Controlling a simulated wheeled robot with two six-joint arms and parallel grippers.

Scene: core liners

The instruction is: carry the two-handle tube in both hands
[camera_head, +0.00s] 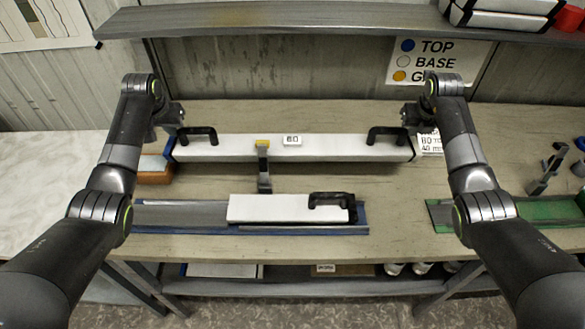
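The two-handle tube (240,149) is long and white with dark end caps. It lies level across the back half of the workbench. Its left black handle (198,131) and right black handle (388,132) stand up near its ends. My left gripper (177,116) is just behind and left of the left handle. My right gripper (410,115) is just behind and right of the right handle. Both look apart from the handles. Their fingers are small, dark and partly hidden by my wrists, so I cannot tell whether they are open or shut.
A shorter white piece (265,208) with one black handle lies on a blue-edged tray (180,215) in front. A grey post with a yellow top (263,165) stands before the tube. A green tray (540,210) is at right. A shelf (300,17) overhangs the back.

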